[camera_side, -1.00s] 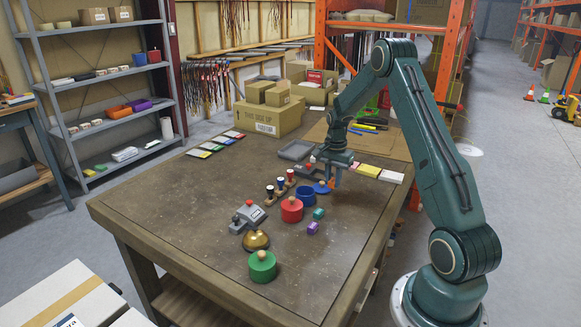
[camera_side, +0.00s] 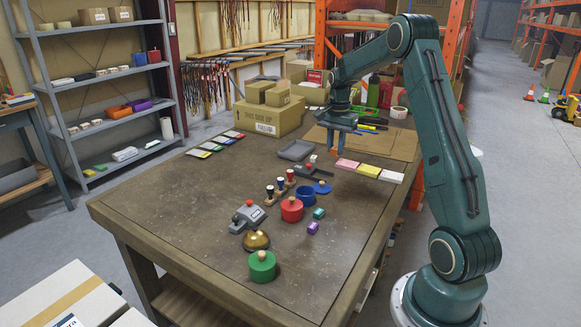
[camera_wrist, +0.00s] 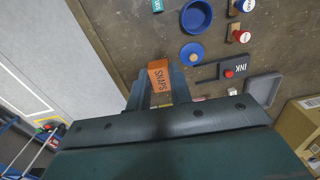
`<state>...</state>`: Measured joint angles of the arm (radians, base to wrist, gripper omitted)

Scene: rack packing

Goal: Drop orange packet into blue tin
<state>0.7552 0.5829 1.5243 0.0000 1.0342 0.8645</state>
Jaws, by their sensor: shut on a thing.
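My gripper (camera_side: 335,148) is shut on the orange packet (camera_wrist: 160,77), which is labelled SNAPS in the wrist view. In the side view the gripper is up above the table, over its far right part, and little of the packet shows. The blue tin (camera_side: 306,196) stands open on the table, below and nearer the camera than the gripper. It also shows in the wrist view (camera_wrist: 197,16), apart from the packet and looking empty. Its blue lid (camera_side: 322,187) with a tan knob lies beside it.
A red tin (camera_side: 292,210), a green tin (camera_side: 262,267) and a row of stamps (camera_side: 281,188) stand near the blue tin. Teal and purple blocks (camera_side: 313,228) lie in front. A grey tray (camera_side: 296,150) and cartons (camera_side: 267,117) are farther back. The left front table is clear.

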